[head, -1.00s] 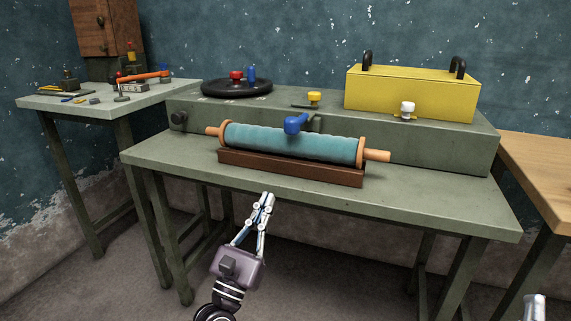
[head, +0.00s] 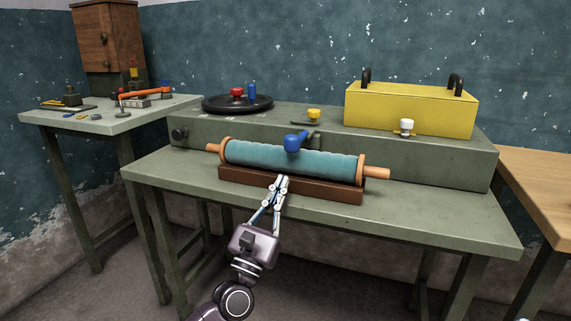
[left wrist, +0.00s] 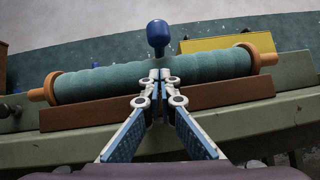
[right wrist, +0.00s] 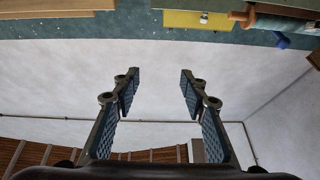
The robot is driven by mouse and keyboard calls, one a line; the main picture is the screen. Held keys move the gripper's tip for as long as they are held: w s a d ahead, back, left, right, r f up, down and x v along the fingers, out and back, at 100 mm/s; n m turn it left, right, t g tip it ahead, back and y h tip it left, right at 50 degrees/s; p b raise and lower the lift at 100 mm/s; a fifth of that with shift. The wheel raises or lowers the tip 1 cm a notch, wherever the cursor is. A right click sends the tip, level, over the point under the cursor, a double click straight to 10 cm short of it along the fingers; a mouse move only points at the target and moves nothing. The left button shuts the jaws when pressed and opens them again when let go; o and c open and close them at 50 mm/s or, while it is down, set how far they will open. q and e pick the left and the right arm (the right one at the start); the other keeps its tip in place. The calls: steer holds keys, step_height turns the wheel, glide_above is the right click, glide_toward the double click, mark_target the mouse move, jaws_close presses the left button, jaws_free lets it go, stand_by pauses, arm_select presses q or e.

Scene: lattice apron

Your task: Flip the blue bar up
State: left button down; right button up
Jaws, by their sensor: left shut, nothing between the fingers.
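The blue bar (head: 296,141) is a short lever with a rounded end, at the front of the long grey box, just above the teal roller. In the left wrist view its blue end (left wrist: 158,33) rises beyond my fingertips. A blue piece (right wrist: 283,40), probably the same bar, shows in the right wrist view. My left gripper (head: 283,180) is shut and empty, in front of the roller's brown cradle and below the bar, apart from it. My right gripper (right wrist: 158,78) is open and empty, its fingers wide apart.
The teal roller (head: 325,165) with wooden ends lies in a brown cradle (head: 330,190) between my left gripper and the grey box (head: 450,155). On the box stand a black wheel (head: 225,105), a yellow knob (head: 313,113) and a yellow case (head: 405,108). The green table's front is clear.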

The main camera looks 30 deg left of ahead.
mark_target(286, 165)
arm_select(q)
steer(key=shift+x, duration=1.05)
step_height(286, 165, up, 3)
steer(key=shift+d+r+p, duration=0.1)
steer(key=shift+d+p, duration=0.05)
steer(key=shift+p, duration=0.65)
steer(key=shift+w+r, duration=0.1)
steer(key=shift+r, duration=0.05)
arm_select(e)
step_height(286, 165, down, 10)
steer(key=w+g+h, duration=0.2)
steer(key=g, duration=0.2)
steer(key=shift+d+r+g, duration=0.15)
steer(key=shift+d+g, duration=0.2)
steer(key=shift+g, duration=0.05)
